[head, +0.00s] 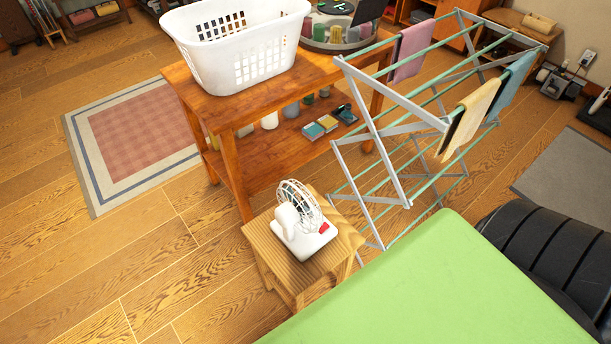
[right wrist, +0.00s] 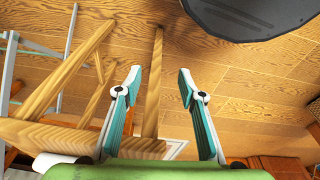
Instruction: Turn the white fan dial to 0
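The white fan (head: 302,232) stands on a small wooden stool (head: 272,246) in the head view. A red part (head: 324,228), which looks like the dial, is on the right side of its base. Its setting is too small to read. My right gripper (right wrist: 160,78) is open and empty in the right wrist view, its teal fingers apart. That view looks upside down, with the stool (right wrist: 80,138) at the left, legs upward. A white piece at its lower left edge may be part of the fan. My left gripper is not in view.
A green-topped surface (head: 450,290) lies close in front of the stool, to the right. A drying rack (head: 405,105) with cloths stands behind right. A wooden table (head: 262,150) with a white laundry basket (head: 240,50) is behind. Floor left of the stool is clear.

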